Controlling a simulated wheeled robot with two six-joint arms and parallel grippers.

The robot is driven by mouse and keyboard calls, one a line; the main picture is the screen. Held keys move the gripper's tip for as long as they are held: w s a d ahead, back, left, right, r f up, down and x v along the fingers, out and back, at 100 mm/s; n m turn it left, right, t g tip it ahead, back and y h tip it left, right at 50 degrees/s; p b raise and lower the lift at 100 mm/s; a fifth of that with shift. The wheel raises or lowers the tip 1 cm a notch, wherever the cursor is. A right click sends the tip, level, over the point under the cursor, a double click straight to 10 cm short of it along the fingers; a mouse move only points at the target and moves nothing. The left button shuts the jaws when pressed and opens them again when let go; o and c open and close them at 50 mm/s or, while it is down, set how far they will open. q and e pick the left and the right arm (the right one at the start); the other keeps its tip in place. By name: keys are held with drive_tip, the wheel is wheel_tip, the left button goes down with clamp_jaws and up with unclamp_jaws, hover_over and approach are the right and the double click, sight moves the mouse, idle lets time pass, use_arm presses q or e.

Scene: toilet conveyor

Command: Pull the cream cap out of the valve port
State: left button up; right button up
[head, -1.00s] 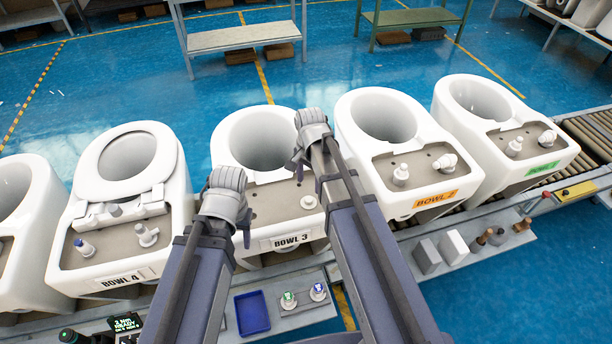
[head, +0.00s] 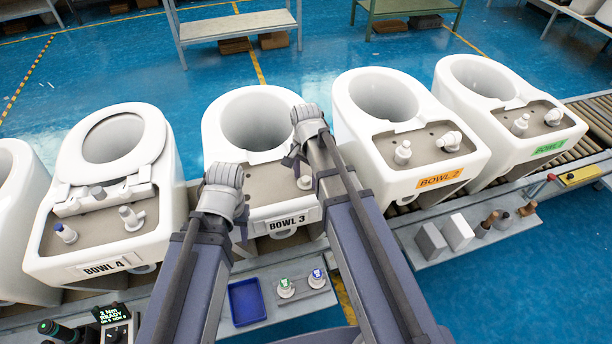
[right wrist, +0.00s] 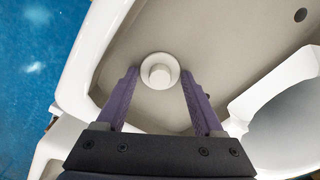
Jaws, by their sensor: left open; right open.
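The cream cap (head: 304,182) sits in a round port on the grey-beige deck of the bowl labelled BOWL 3 (head: 222,140). In the right wrist view the cap (right wrist: 160,72) shows from above as a pale round knob within a wider ring. My right gripper (head: 292,160) is open, and in its wrist view its two purple fingers (right wrist: 160,92) stand on either side of the cap's lower edge, apart from it. Their height above the deck is unclear. My left gripper (head: 242,230) is near the left front of BOWL 3; its fingers are mostly hidden behind its wrist.
BOWL 4 (head: 38,240) stands to the left, BOWL 2 (head: 470,165) and another bowl (head: 560,135) to the right, on a roller conveyor (head: 598,125). A blue tray (head: 248,302) and two small capped fittings (head: 286,287) are on the front shelf.

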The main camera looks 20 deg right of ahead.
sight(306, 179)
drive_tip(key=shift+c, duration=0.3)
drive_tip(key=shift+s, duration=0.1)
clamp_jaws()
idle(0.6)
drive_tip(key=shift+r+p, duration=0.7)
drive_tip(key=shift+p, duration=0.05)
idle(1.1)
drive_tip(key=shift+r+p, duration=1.55)
